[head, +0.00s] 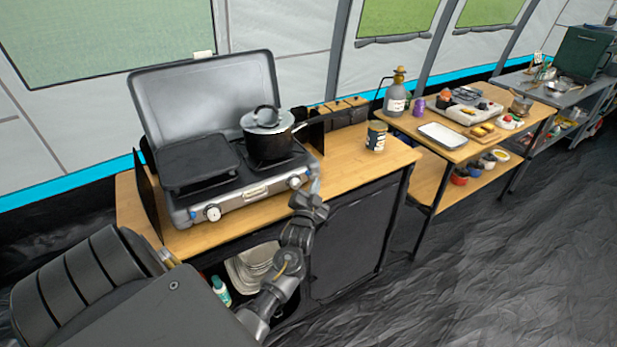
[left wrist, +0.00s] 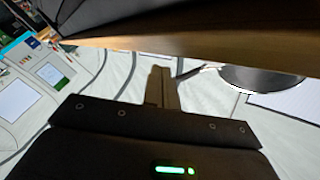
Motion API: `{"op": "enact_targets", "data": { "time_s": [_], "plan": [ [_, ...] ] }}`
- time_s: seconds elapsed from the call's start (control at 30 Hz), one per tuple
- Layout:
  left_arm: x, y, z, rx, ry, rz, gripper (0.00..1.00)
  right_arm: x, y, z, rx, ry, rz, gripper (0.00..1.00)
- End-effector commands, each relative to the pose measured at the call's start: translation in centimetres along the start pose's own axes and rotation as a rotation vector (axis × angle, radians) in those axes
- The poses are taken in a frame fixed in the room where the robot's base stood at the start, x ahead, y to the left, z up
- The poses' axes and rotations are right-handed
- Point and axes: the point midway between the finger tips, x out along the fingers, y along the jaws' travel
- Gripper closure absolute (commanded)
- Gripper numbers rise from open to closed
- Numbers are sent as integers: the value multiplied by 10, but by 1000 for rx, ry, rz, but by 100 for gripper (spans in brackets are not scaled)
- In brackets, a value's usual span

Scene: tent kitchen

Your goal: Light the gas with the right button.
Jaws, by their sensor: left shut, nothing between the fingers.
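The grey camping stove (head: 245,192) stands on the wooden counter with its lid up. Its right button (head: 294,182) is a round knob at the right end of the front panel, and its left button (head: 212,213) is at the other end. My left gripper (head: 316,185) is shut and empty, just right of the right button at the stove's front corner; I cannot tell whether it touches. In the left wrist view the shut fingers (left wrist: 161,86) point towards the wooden counter edge (left wrist: 190,42). No flame shows. My right gripper is out of view.
A lidded black pot (head: 268,142) sits on the right burner, and a black griddle (head: 195,162) covers the left. A can (head: 376,136) stands on the counter (head: 345,160) to the right. The floor at right is clear.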

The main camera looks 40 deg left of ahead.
Motion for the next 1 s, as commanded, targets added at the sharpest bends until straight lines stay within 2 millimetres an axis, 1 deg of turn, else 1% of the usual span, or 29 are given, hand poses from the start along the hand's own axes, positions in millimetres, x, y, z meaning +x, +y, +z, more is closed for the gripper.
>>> {"op": "enact_targets", "data": {
  "time_s": [0.1, 0.27, 1.0],
  "plan": [
    [7, -4, 4, 2, 1, 0, 100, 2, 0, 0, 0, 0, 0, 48],
    [10, -7, 6, -1, 1, 0, 100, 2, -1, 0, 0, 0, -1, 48],
    [10, -8, 7, 0, 0, 0, 100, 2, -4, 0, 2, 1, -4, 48]
  ]
}}
